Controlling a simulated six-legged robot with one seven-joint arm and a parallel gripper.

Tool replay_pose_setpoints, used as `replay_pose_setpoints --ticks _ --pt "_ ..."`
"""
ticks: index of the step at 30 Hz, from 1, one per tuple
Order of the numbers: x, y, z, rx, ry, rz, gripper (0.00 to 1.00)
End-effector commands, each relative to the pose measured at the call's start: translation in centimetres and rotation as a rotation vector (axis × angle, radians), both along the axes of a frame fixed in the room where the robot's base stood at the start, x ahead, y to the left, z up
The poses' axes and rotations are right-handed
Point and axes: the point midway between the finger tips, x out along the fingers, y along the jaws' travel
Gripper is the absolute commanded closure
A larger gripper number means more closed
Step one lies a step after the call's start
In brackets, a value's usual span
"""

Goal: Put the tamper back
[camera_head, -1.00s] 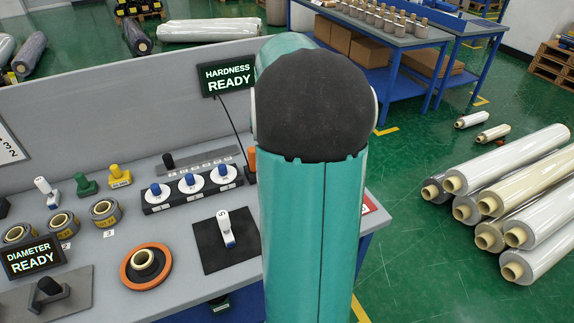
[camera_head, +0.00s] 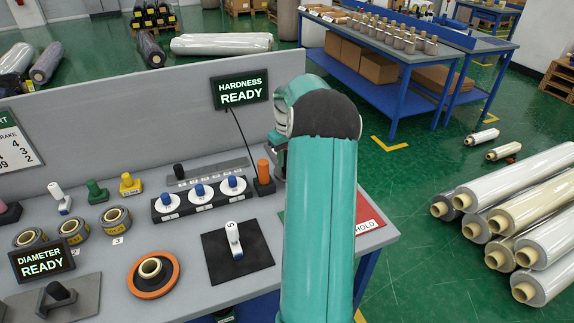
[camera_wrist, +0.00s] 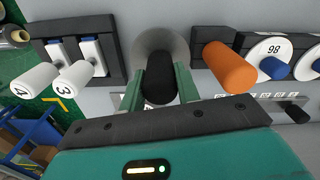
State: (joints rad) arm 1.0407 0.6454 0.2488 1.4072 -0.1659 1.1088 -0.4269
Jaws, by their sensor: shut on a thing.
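The tamper (camera_wrist: 158,72), a black handle with a round grey base behind it, is in the wrist view between the two green fingers of my gripper (camera_wrist: 160,88). The fingers are shut on the handle. The grey base is close to the bench, between a black holder and the orange-handled tool (camera_wrist: 228,68); I cannot tell whether it touches the surface.
White handles marked 4 (camera_wrist: 36,80) and 3 (camera_wrist: 74,78) stick out left of the tamper in the wrist view.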

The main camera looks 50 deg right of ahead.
Motion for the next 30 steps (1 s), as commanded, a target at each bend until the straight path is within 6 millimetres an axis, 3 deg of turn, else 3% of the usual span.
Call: replay_pose_setpoints --ticks 9,20,21,24,30 --pt "0.2 -0.4 -3.5 -0.001 -0.001 -0.001 1.0" --pt "0.3 -0.4 -3.8 -0.001 -0.001 0.0 1.0" --pt "0.2 -0.4 -3.9 -0.001 -0.001 0.0 0.64" --pt "0.2 -0.4 -3.9 0.0 -0.001 0.0 0.46" --pt "0.2 -0.4 -3.9 0.0 0.0 0.0 0.46"
